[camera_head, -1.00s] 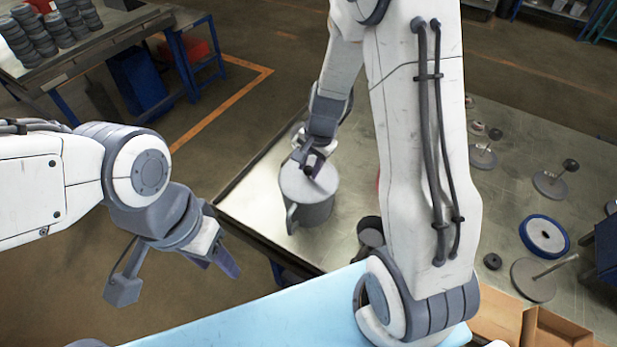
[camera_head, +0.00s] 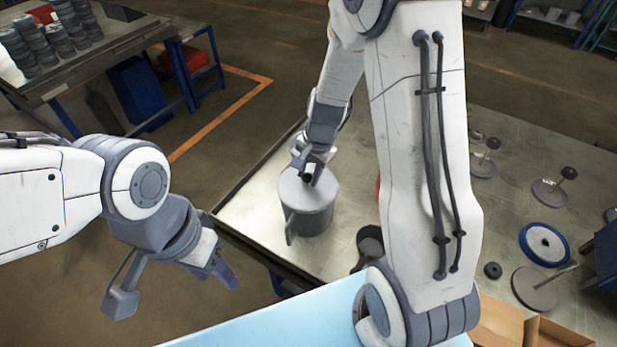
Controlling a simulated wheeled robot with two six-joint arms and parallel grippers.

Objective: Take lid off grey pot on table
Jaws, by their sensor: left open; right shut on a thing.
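The grey pot (camera_head: 318,222) stands upright near the left edge of the metal table (camera_head: 262,215), with its side handle toward the front left. Its flat grey lid (camera_head: 296,193) is on top; I see no clear gap between lid and pot. My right gripper (camera_head: 307,178) points down over the lid and is shut on its knob, which the fingers mostly hide. My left gripper (camera_head: 172,290) is open and empty, left of the table and away from the pot.
A dark cup-like item (camera_head: 370,243) stands right of the pot, partly behind my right arm. A blue-rimmed disc (camera_head: 544,242), spindle stands (camera_head: 550,192) and an open cardboard box (camera_head: 540,332) are farther right. A light blue surface (camera_head: 270,322) lies in front.

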